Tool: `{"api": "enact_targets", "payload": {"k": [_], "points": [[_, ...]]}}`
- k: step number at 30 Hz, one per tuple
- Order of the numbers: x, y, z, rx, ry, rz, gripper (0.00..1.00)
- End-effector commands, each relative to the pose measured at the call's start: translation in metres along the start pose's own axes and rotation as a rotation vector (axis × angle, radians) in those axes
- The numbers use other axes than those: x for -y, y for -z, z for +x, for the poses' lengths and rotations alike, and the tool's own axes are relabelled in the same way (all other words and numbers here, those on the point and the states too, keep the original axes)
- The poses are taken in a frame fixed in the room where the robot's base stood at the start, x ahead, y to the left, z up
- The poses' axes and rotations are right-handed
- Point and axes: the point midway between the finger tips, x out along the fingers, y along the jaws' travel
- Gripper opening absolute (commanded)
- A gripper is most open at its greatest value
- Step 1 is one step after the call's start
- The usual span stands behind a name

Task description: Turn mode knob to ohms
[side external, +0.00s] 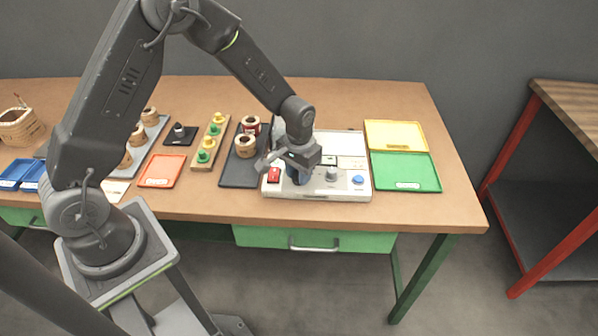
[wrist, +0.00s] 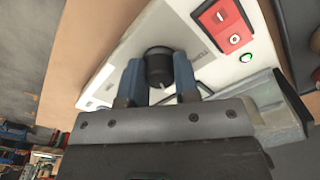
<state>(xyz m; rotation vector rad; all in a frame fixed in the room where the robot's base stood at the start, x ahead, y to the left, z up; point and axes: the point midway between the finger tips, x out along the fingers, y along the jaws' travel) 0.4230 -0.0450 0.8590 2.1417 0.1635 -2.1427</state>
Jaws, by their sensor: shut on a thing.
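The test unit (side external: 318,193) is a pale box with a sloped panel on the table, right of centre. In the wrist view, the mode knob (wrist: 158,65) is a round black knob with a small light mark on its near edge. It stands on the pale panel (wrist: 117,64). My gripper (wrist: 158,75) has its blue fingers on either side of the knob and is shut on it. A short label beside the knob is too blurred to read.
A red rocker switch (side external: 274,175) is left of my gripper; it also shows in the wrist view (wrist: 222,26) near a green light (wrist: 246,57). A grey knob (side external: 332,174) and blue button (side external: 358,180) are right. A green tray (side external: 405,184) and yellow tray (side external: 396,147) lie farther right.

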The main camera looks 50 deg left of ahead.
Motion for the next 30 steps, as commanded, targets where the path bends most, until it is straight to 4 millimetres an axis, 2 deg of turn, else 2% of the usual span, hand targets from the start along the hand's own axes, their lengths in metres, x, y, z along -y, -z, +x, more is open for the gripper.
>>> {"api": "enact_targets", "payload": {"k": [17, 18, 26, 30], "points": [[0.0000, 0.0007, -0.0007, -0.002, 0.000, 0.038, 0.05], [0.0000, 0.0007, -0.0007, -0.002, 0.000, 0.038, 0.30], [0.0000, 0.0004, -0.0004, -0.001, 0.000, 0.037, 0.54], [0.0000, 0.0002, -0.0002, -0.001, 0.000, 0.037, 0.54]]}}
